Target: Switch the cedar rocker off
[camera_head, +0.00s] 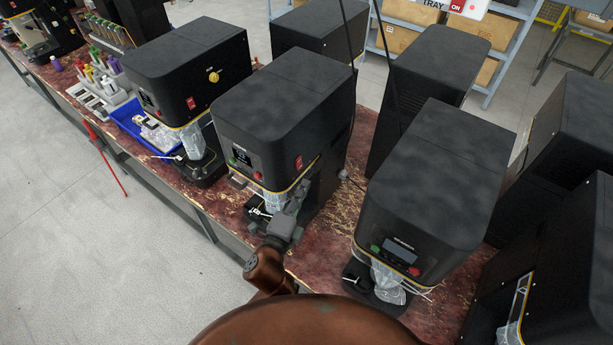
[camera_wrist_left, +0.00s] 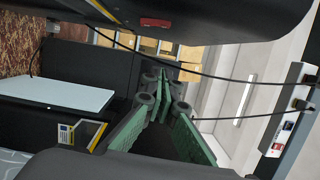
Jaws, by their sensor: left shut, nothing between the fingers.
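Several black seamer machines stand in a row. The middle one (camera_head: 283,110) has a red rocker (camera_head: 298,162) low on its right side face. The machine to its left (camera_head: 188,65) has a similar red rocker (camera_head: 191,103). I cannot read which is labelled cedar. My left gripper (camera_head: 296,203) is shut and empty, close to the lower front right of the middle machine, below its rocker. In the left wrist view, the gripper's green-padded fingers (camera_wrist_left: 163,84) come together, and a red part (camera_wrist_left: 155,22) on a black housing shows above them, apart from the tips. My right gripper is not in view.
Another machine (camera_head: 440,170) stands to the right, leaving a narrow gap of reddish bench top (camera_head: 338,215). Dark cables hang between the machines. A blue tray (camera_head: 128,117) lies on the bench at left. Open floor (camera_head: 60,215) lies along the bench's front.

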